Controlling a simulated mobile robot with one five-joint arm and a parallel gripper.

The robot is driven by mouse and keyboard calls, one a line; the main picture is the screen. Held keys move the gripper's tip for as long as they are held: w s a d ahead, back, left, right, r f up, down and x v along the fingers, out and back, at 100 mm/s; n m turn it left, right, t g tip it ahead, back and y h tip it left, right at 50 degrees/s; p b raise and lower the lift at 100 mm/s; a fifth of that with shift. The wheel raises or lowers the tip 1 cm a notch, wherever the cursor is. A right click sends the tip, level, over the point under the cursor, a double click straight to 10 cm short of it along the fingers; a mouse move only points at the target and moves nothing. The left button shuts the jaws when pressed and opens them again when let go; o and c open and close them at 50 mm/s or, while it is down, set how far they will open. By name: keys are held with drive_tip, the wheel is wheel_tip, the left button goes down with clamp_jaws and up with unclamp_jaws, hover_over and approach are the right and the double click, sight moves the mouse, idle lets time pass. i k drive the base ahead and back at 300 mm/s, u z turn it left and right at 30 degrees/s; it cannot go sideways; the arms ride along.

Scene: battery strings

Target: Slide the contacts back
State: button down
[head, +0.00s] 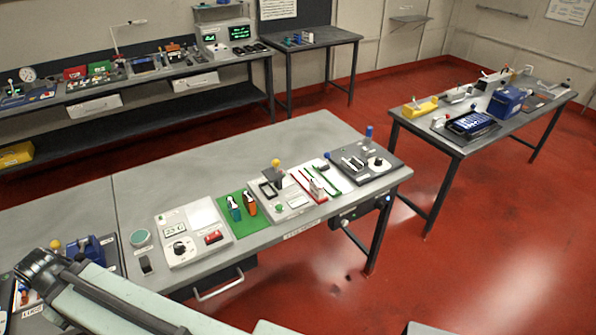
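I cannot single out the contacts for certain at this distance. A white board with red and green strips (322,181) lies near the right end of the long grey bench (190,160). To its right is a dark panel with a black knob and a blue-topped lever (366,165). To its left is a light grey unit with a yellow-knobbed lever (279,192). My arm reaches in from the bottom edge to a dark joint at the lower left, over the bench's left end. The fingers of my gripper cannot be made out.
A green mat with two small handled tools (240,214) and a white meter box (190,232) stand on the bench. Side tables with equipment stand at the right (520,122) and back (312,37). Red floor (480,240) is open between the long bench and right table.

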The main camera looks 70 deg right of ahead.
sight(272, 174)
drive_tip(key=z, duration=1.15)
drive_tip(key=k, duration=1.15)
drive_tip(key=z, duration=0.6)
drive_tip(key=i, duration=1)
